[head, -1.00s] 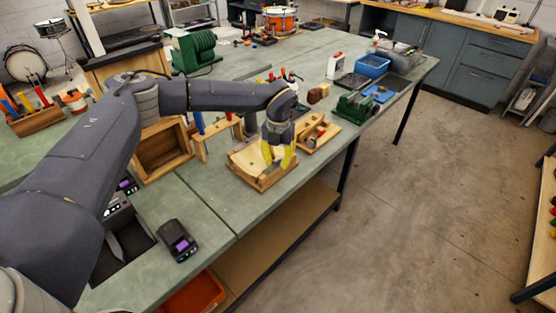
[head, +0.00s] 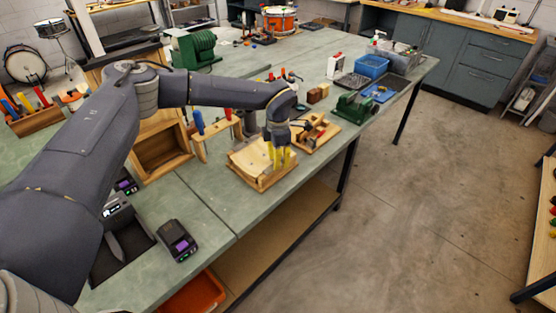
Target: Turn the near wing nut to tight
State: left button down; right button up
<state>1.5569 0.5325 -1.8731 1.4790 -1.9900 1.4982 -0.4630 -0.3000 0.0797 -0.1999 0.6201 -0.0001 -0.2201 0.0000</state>
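A wooden board fixture (head: 248,164) with a light base lies on the green bench near its front edge. My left gripper (head: 279,160) points down over the right side of this fixture. Its yellow fingers stand close together, with a narrow dark gap between them. I cannot tell whether they touch or hold something. The near wing nut is not distinguishable; it is too small or hidden behind the fingers. My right gripper is not in view.
A second wooden fixture (head: 316,133) stands just right of the gripper, and a green vise-like tool (head: 355,108) beyond it. A wooden rack with screwdrivers (head: 215,130) and an open wooden box (head: 163,152) stand to the left.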

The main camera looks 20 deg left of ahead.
pick_arm(q)
jog(key=m, duration=0.4)
jog(key=shift+d+m, duration=0.1)
jog(key=shift+m, duration=0.2)
jog(key=m, duration=1)
jog(key=shift+s+m, duration=0.1)
jog(key=shift+m, duration=0.3)
jog(key=m, duration=0.5)
jog(key=shift+r, duration=0.1)
dwell(0.8)
jog(key=c, duration=1.5)
grip_release()
jog(key=shift+o, duration=0.2)
notch_tip(320, 180, up, 12)
